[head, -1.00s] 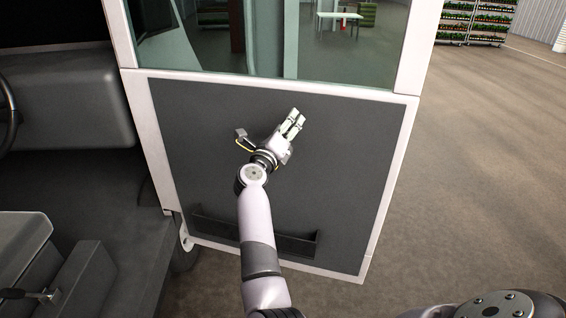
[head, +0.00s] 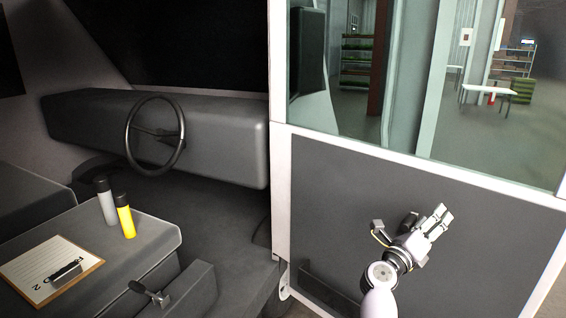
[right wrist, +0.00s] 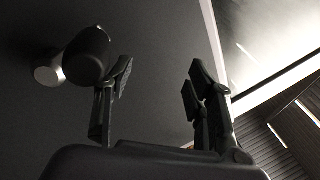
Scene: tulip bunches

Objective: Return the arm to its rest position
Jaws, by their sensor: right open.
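My right gripper (head: 428,218) is in front of the dark grey inner panel of the open vehicle door (head: 345,185) in the head view. Its fingers point up and to the right. In the right wrist view the fingers (right wrist: 155,88) stand apart with nothing between them. A dark rounded knob-like thing (right wrist: 86,55) with a pale round part beside it sits near the left finger there; I cannot tell whether they touch. My left gripper is not in view.
Left of the door is the vehicle's cab, with a steering wheel (head: 155,133). A seat-like block (head: 150,245) bears a clipboard (head: 48,272), a grey bottle (head: 106,203) and a yellow bottle (head: 125,218). Through the door window a white table (head: 487,92) shows far off.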

